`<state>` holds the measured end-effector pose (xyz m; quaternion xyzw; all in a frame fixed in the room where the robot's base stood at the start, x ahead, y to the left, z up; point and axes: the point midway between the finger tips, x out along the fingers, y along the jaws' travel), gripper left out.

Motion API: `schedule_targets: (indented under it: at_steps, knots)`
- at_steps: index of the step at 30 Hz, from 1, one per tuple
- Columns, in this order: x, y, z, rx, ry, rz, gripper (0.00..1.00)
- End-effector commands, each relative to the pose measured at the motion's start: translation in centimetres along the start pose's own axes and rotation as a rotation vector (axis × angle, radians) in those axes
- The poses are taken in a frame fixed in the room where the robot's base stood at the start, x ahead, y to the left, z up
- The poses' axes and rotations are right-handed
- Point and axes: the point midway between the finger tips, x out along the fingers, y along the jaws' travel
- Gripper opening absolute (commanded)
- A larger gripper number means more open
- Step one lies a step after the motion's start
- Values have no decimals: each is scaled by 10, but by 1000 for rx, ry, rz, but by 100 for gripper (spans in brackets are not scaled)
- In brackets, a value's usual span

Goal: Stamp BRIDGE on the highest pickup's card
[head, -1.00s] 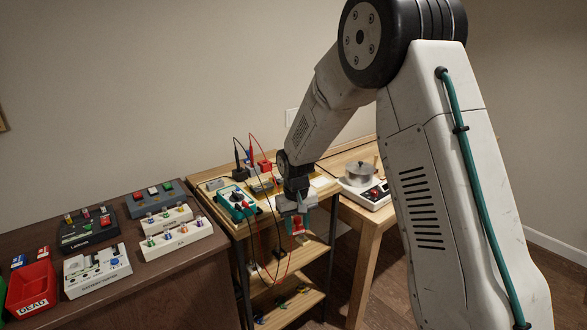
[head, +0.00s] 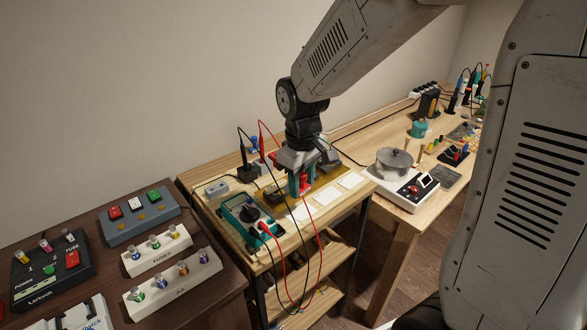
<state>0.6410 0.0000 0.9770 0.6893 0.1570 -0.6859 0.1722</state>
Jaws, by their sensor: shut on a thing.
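My gripper (head: 302,178) is over the light wooden stand in the middle of the head view, shut on a red stamp (head: 305,181). Any word on the stamp is not readable. White cards (head: 325,196) lie in a row on the stand's top, in front and to the right of the gripper; another card (head: 351,180) lies further right. A grey pickup-like block (head: 217,188) lies at the stand's left. My gripper hides part of the stand top behind the cards. I cannot tell whether the stamp touches anything.
A teal multimeter (head: 245,216) stands at the stand's front left, with red and black leads hanging over the front edge. A scale with a pot (head: 393,162) stands on the right table. The dark table (head: 205,290) at left holds several testers and racks.

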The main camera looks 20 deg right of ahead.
Motion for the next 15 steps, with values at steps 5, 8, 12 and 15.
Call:
schedule_targets:
  at_steps: [5, 8, 12, 15]
  knots:
    - [10, -1, 1, -3, -3, -1, 24]
    - [20, -2, 1, -4, -3, -1, 24]
    - [36, -2, 1, -4, -3, -1, 24]
    - [45, -2, 1, -3, -3, -1, 24]
